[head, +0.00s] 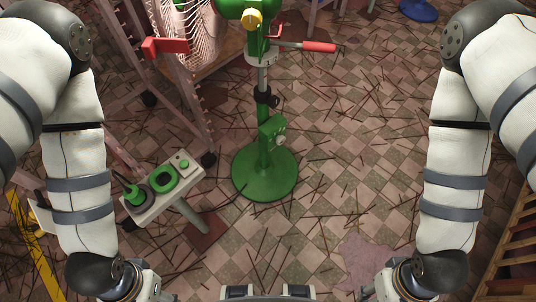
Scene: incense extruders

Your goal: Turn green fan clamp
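The green fan stands in the middle of the head view on a round green base (265,174). Its green upper body (256,32) is cut off by the top edge and carries a yellow knob (253,19). A lever with a red handle (318,47) sticks out to the right below it. A black collar (266,97) sits around the pole; I cannot tell which part is the clamp. A green box with a pale knob (280,140) is low on the pole. Both arms hang at the sides, apart from the fan, their wrists at the bottom edge. Neither gripper's fingers show.
A small pale stand (183,187) with green and black parts is left of the base. A wooden rack (180,90) and a red block (165,47) are at upper left. Thin sticks litter the checkered floor. A slatted wooden piece (518,245) is at lower right.

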